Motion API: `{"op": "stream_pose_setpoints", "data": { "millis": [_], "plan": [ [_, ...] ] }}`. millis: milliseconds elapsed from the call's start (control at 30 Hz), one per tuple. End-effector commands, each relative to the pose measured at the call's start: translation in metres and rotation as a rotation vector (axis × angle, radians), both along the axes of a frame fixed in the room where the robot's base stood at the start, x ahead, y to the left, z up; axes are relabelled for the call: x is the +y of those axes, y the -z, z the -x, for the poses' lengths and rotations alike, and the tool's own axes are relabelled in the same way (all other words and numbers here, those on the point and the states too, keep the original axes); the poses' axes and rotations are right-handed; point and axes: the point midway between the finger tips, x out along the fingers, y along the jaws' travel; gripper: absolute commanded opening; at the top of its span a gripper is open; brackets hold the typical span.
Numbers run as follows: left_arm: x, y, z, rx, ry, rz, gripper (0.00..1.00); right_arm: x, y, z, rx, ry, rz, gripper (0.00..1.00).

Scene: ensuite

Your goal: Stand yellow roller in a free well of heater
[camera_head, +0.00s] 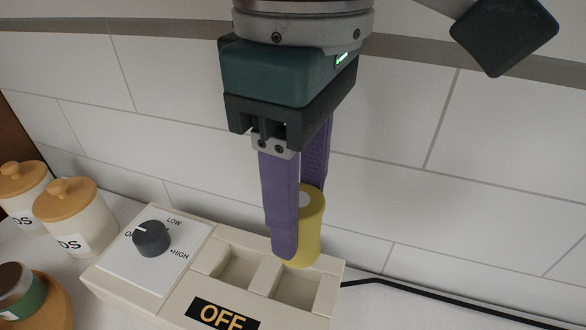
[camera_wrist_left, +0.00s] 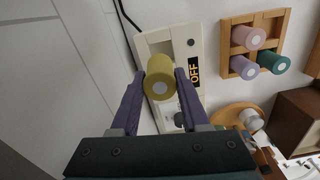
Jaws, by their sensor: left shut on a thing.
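The yellow roller (camera_head: 311,235) is upright between the purple fingers of my left gripper (camera_head: 298,238), which is shut on it. In the left wrist view the roller (camera_wrist_left: 160,82) sits between both fingertips, end towards the camera. The cream heater (camera_head: 130,290) is below, with a dial and an OFF sign. Two square wells show in its top, a left well (camera_head: 238,270) and a right well (camera_head: 298,287); both look empty. The roller's lower end overlaps the back of the right well in the picture; I cannot tell its height above the heater. My right gripper is not in view.
A tiled wall (camera_head: 400,130) rises close behind the heater. A black cable (camera_head: 430,295) runs right along the counter. Lidded jars (camera_head: 75,215) stand at left. In the left wrist view, a wooden rack (camera_wrist_left: 273,22) holds pink, lilac and green rollers.

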Motion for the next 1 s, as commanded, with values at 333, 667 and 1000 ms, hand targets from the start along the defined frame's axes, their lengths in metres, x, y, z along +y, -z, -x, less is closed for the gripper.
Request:
{"op": "stream_pose_setpoints", "data": {
  "millis": [333, 667, 1000],
  "plan": [
    [0.001, 0.048, 0.000, 0.002, -0.003, -0.001, 0.00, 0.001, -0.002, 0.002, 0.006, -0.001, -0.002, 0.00],
    [0.000, 0.081, 0.000, 0.000, -0.001, 0.000, 0.00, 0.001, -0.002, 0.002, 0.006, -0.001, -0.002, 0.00],
    [0.001, 0.083, 0.000, 0.000, -0.002, -0.001, 0.51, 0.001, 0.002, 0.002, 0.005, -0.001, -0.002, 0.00]
  ]
}}
